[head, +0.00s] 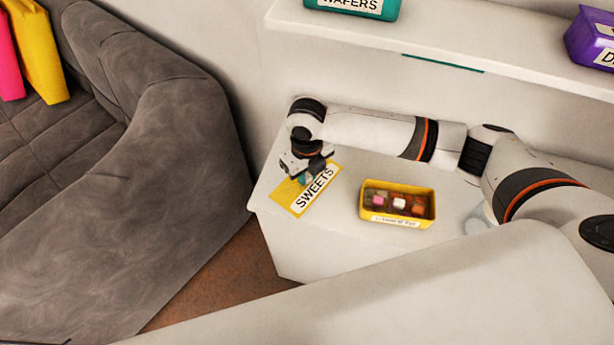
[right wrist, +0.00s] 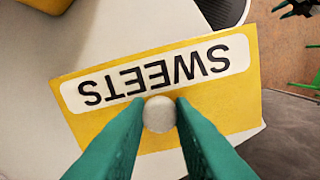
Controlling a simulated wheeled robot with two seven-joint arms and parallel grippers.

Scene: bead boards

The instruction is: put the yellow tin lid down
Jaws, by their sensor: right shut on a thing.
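The yellow tin lid (head: 287,195) has a white SWEETS label and a pale round knob (right wrist: 159,114). My right gripper (right wrist: 160,108) is shut on this knob with its green fingers, above the lid. The lid is over the left end of the white cabinet top (head: 345,245), left of the open yellow tin (head: 367,217). It lies roughly flat and also fills the middle of the right wrist view (right wrist: 215,92). I cannot tell whether it touches the top. My left gripper does not show in the head view.
The tin holds several coloured sweets. A grey sofa (head: 170,190) stands to the left of the cabinet, with a gap of brown floor (head: 215,275) between. A shelf (head: 440,45) above holds a teal WAFERS box (head: 352,8) and a purple box (head: 590,40).

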